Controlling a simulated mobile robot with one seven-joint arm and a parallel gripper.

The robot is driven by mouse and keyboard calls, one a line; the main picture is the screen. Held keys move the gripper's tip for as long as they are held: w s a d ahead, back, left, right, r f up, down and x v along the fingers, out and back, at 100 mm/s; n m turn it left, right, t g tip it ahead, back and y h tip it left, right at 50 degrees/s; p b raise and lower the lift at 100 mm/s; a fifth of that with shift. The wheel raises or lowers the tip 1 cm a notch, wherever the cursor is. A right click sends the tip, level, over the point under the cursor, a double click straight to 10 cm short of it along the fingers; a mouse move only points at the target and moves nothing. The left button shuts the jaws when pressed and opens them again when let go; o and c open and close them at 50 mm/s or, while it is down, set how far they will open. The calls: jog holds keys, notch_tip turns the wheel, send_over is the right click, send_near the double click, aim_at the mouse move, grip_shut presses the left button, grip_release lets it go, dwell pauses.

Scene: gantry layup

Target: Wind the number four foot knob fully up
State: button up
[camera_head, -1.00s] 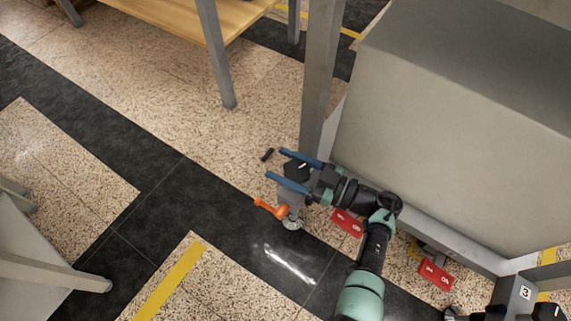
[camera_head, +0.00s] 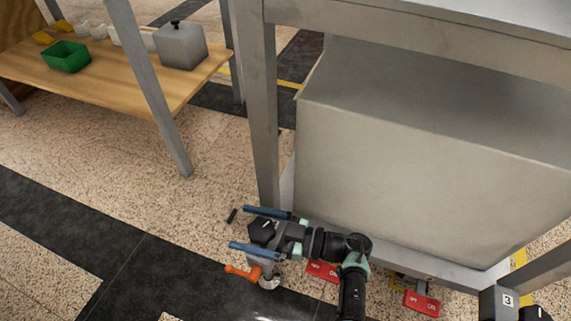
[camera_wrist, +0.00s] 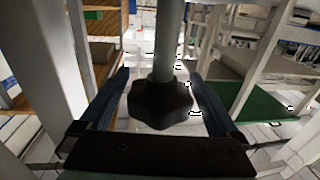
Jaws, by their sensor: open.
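A black lobed foot knob (camera_head: 262,231) sits at the lower front corner of the grey machine frame. No number is readable beside it. My gripper (camera_head: 238,227) is open, its two blue fingers lying on either side of the knob, with clear gaps in the wrist view. There the knob (camera_wrist: 161,103) hangs between the fingers under a grey vertical rod. An orange lever (camera_head: 243,271) sticks out to the left just below the gripper. The foot's lower part is partly hidden by my gripper.
A grey box marked 3 (camera_head: 497,303) stands at lower right. Red tags (camera_head: 421,303) hang along the frame's base. A small black piece (camera_head: 232,215) shows just left of the fingers. A wooden shelf (camera_head: 110,85) with a green bin (camera_head: 66,56) stands at upper left. Floor left is clear.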

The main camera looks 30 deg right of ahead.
jog(key=v, duration=1.3)
jog(key=shift+p, duration=0.45)
